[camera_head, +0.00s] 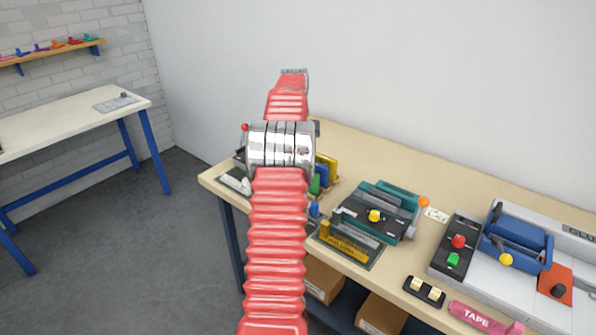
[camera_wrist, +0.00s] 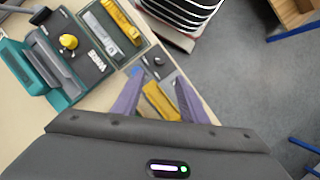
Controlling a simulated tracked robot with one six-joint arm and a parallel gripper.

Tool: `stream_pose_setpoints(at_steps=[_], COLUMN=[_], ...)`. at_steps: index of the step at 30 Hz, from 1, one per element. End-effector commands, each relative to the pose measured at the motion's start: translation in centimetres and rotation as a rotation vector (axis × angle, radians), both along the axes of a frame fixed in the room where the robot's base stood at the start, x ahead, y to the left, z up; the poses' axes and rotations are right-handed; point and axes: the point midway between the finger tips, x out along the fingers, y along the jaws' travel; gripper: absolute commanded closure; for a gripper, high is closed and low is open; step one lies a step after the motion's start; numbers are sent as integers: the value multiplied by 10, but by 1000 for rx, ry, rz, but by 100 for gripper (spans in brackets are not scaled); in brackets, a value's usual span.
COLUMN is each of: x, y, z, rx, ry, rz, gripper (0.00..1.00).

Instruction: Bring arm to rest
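My arm (camera_head: 276,250), in red bellows with a silver joint (camera_head: 280,146), rises through the middle of the head view and passes in front of the bench's left end. My gripper cannot be made out in the head view. In the wrist view my gripper (camera_wrist: 159,75) shows two purple fingers, spread apart. A yellow piece (camera_wrist: 160,101) on a grey base shows between the fingers. It looks to lie below them on the bench, and I see no grip on it.
A white table (camera_head: 60,122) stands at left. Grey floor (camera_head: 150,250) lies between, clear.

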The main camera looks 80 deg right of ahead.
Motion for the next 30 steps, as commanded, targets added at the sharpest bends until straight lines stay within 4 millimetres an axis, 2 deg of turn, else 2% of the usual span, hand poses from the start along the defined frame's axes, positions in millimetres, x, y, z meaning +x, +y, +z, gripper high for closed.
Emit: stream_pose_setpoints(at_steps=[17,22,25,30], x=[0,2,3,3], y=[0,-8,-13,-7], z=[0,-4,-16,-47], rx=[0,-38,-62,-74], ry=[1,-5,-10,-13], rz=[-2,-10,-17,-30], gripper=[61,61,61,61])
